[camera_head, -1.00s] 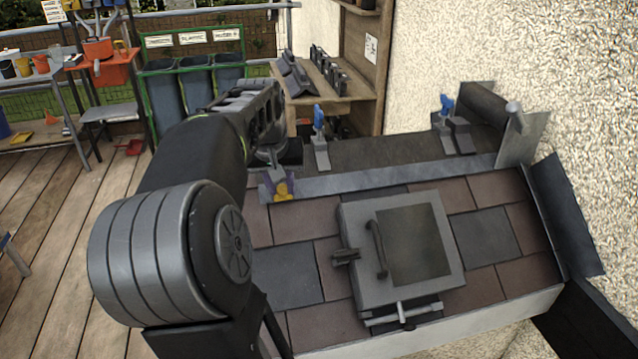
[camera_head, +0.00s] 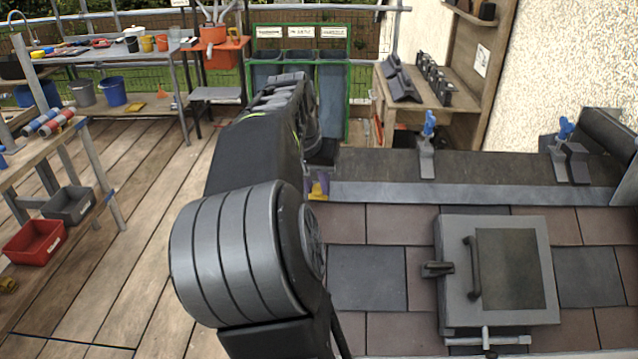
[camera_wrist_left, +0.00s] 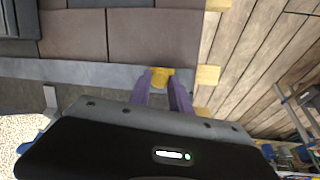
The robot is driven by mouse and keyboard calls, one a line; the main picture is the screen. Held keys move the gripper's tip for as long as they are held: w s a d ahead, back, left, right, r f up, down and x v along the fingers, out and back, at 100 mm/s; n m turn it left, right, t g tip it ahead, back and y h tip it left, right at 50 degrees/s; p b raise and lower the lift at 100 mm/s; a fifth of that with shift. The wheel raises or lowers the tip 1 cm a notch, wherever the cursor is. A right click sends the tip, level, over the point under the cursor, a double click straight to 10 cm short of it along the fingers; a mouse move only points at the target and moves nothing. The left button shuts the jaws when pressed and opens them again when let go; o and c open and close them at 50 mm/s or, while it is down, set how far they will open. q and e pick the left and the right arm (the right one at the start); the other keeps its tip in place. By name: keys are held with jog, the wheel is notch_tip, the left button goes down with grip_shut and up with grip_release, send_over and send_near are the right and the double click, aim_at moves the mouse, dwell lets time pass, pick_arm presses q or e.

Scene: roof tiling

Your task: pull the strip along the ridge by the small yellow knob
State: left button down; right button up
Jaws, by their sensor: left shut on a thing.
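The grey strip (camera_head: 470,195) lies along the ridge at the top of the tiles. It also shows in the left wrist view (camera_wrist_left: 80,72). The small yellow knob (camera_wrist_left: 160,78) is at the strip's end, between the purple fingers of my left gripper (camera_wrist_left: 161,84), which is shut on it. In the head view my left gripper (camera_head: 318,185) is at the left end of the strip, mostly hidden behind my arm. My right gripper is not in view.
A grey roof hatch (camera_head: 452,260) sits on the tiles. Two blue-handled clamps, one left (camera_head: 427,145) and one right (camera_head: 565,145), stand on the dark ridge band. A workbench (camera_head: 440,95) stands behind. Open wooden decking (camera_head: 140,240) lies left of the roof.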

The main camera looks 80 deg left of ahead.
pick_arm(q)
jog(key=c, duration=1.2)
grip_release()
jog(key=shift+s, duration=0.25)
jog(key=v, duration=0.7)
jog(key=shift+d+r, duration=0.1)
jog(key=shift+r, duration=0.2)
